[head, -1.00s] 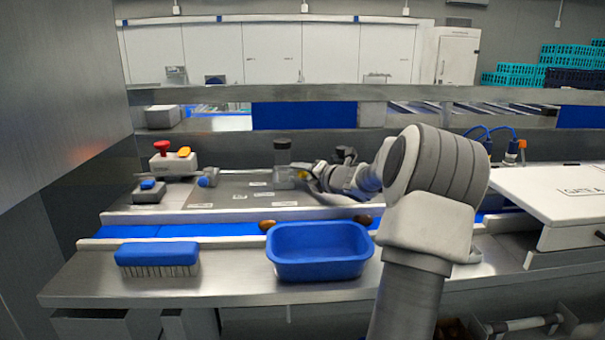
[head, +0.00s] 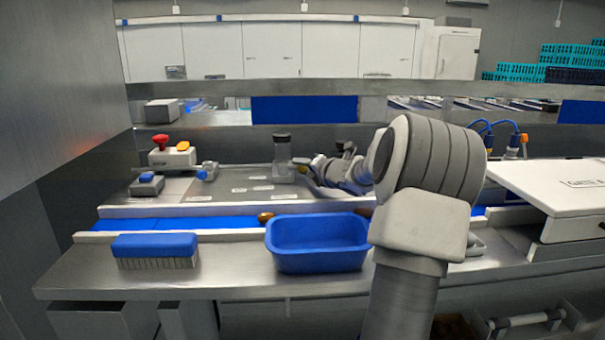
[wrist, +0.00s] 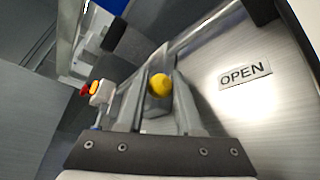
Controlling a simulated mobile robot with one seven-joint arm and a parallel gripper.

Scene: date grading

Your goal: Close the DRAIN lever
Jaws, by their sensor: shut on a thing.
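In the wrist view, a yellow ball knob (wrist: 160,84), apparently the lever's handle, sits between the two fingers of my gripper (wrist: 157,100). The gripper is shut on it. A plate marked OPEN (wrist: 244,75) lies on the metal panel to the right of the fingers. In the head view, my gripper (head: 303,166) is low over the grey panel, just right of a clear, dark-topped cylinder (head: 282,160). The knob cannot be made out there, and no DRAIN label is readable.
A box with red and yellow buttons (head: 172,156) and a blue-knobbed fitting (head: 207,172) stand left on the panel. A blue bin (head: 318,262), a brush (head: 155,248) and the blue belt (head: 180,223) are in front. A white GATE cover (head: 550,188) is at right.

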